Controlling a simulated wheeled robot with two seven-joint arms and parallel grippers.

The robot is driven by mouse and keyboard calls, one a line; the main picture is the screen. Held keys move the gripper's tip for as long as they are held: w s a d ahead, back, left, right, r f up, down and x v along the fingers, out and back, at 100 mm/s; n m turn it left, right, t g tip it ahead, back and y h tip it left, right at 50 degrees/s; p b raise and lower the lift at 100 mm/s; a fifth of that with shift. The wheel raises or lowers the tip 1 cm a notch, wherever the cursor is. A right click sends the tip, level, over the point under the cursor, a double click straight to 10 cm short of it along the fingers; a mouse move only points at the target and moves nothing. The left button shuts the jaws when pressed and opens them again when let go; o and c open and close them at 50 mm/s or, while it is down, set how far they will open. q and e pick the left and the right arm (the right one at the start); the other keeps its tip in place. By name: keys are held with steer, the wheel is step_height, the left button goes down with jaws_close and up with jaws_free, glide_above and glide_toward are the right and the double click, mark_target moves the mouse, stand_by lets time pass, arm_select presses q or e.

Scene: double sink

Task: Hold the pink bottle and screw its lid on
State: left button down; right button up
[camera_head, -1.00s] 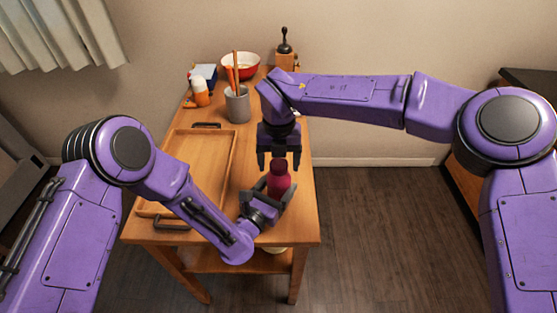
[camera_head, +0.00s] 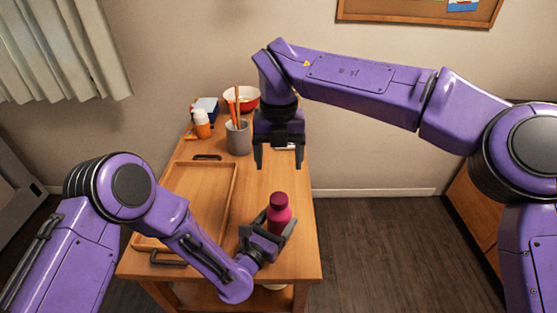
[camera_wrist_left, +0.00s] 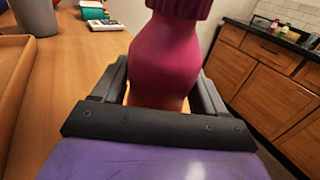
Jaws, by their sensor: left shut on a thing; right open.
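The pink bottle (camera_head: 280,220) stands upright near the front right of the wooden table. Its darker, ribbed lid (camera_head: 278,198) sits on its neck; in the left wrist view the lid (camera_wrist_left: 180,8) is cut by the top edge. Whether it is fully tight I cannot tell. My left gripper (camera_head: 267,239) is shut on the bottle's body (camera_wrist_left: 165,65), with one finger on each side. My right gripper (camera_head: 276,165) is open and empty, pointing down above and behind the bottle, clear of the lid.
A wooden tray (camera_head: 233,215) with dark handles lies to the left. A grey cup (camera_head: 238,139) with orange sticks, a red bowl (camera_head: 254,106) and an orange-and-white bottle (camera_head: 201,125) stand at the back. The table's right edge is close to the pink bottle.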

arm_select(q)
jaws_free()
steer(key=shift+s+a+f, duration=0.1)
steer(key=shift+s+a, duration=0.05)
steer(key=shift+s, duration=0.05)
steer(key=b+v, duration=0.4)
steer(key=v, duration=0.5)
steer(key=shift+s+a, duration=0.1)
arm_select(e)
step_height(320, 180, down, 4)
steer(key=shift+f, duration=0.1)
arm_select(q)
steer(key=shift+s+a, duration=0.15)
steer(key=shift+s, duration=0.2)
